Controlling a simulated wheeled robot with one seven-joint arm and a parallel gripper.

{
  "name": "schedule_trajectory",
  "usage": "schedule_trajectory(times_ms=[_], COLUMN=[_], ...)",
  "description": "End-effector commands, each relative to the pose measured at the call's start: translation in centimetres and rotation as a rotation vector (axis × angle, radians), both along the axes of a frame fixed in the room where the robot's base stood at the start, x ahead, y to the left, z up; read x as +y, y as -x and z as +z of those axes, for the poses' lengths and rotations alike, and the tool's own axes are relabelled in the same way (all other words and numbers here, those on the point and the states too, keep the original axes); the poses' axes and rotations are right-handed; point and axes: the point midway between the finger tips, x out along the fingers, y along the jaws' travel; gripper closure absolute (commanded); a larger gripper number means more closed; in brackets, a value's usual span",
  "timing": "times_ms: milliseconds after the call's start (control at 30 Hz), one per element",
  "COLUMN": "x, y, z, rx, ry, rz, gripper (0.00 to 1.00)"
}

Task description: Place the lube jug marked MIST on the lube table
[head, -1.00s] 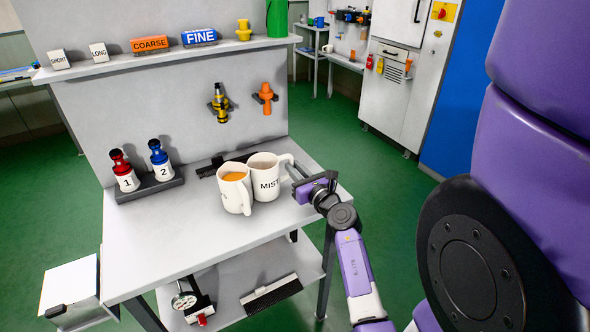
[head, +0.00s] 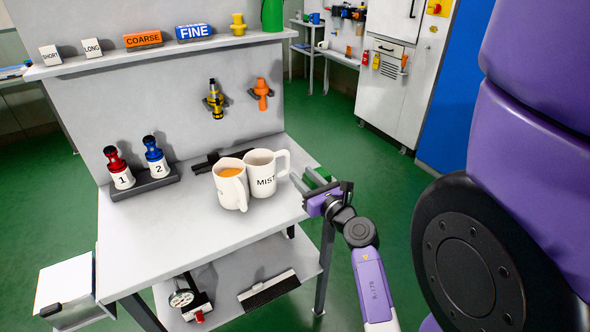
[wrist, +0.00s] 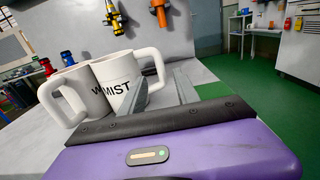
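The white jug marked MIST (head: 265,181) stands upright on the grey table (head: 150,235), its handle toward the right. It also shows in the wrist view (wrist: 119,84). A second white jug (head: 231,190) stands close at its left, with orange contents and its marking mostly hidden. Whether the two jugs touch is unclear. My gripper (head: 301,174) is beside the MIST jug's handle at the table's right edge. In the wrist view its two fingers (wrist: 158,76) are apart, with nothing held between them; the handle is just beyond the tips.
A red bottle (head: 121,170) and a blue bottle (head: 156,160) stand in a dark holder at the table's left. A shelf (head: 150,54) with labelled blocks runs above the back panel. A lower shelf holds a gauge (head: 182,298). Green floor is open at the right.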

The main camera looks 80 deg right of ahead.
Motion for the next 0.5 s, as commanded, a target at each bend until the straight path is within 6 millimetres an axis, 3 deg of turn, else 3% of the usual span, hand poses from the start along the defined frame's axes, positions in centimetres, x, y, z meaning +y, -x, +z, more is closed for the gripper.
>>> schedule_trajectory(times_ms=[200, 500], x=[2.8, 3.8], y=[2.3, 3.1], z=[-0.2, 0.0], rx=[0.002, -0.001], ry=[-0.001, -0.002], rz=[0.002, 0.003], gripper=[0.63, 0.63])
